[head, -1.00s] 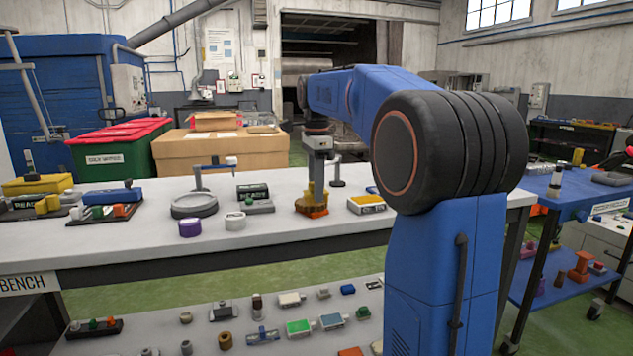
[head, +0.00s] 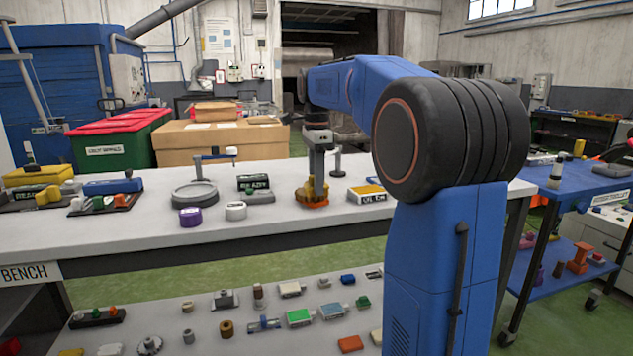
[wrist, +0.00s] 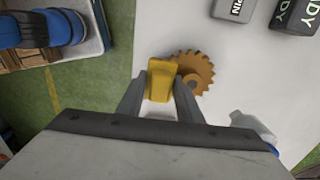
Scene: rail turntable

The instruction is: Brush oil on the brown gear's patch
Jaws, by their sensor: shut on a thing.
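A brown toothed gear (wrist: 200,72) lies flat on the pale bench top. In the head view it shows as an orange-brown shape (head: 312,201) under my gripper (head: 317,186). In the wrist view my gripper (wrist: 160,95) is shut on a yellow block-like piece (wrist: 162,72), probably the brush's handle. The yellow piece overlaps the gear's left side in this view. Any bristles are hidden below it, and I cannot tell whether it touches the gear.
A white box with a yellow top (head: 367,194), apparently lettered OIL, stands right of the gear. A purple cup (head: 190,217), a white cup (head: 235,211) and a round grey stand (head: 195,195) are to the left. The bench's front strip is clear.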

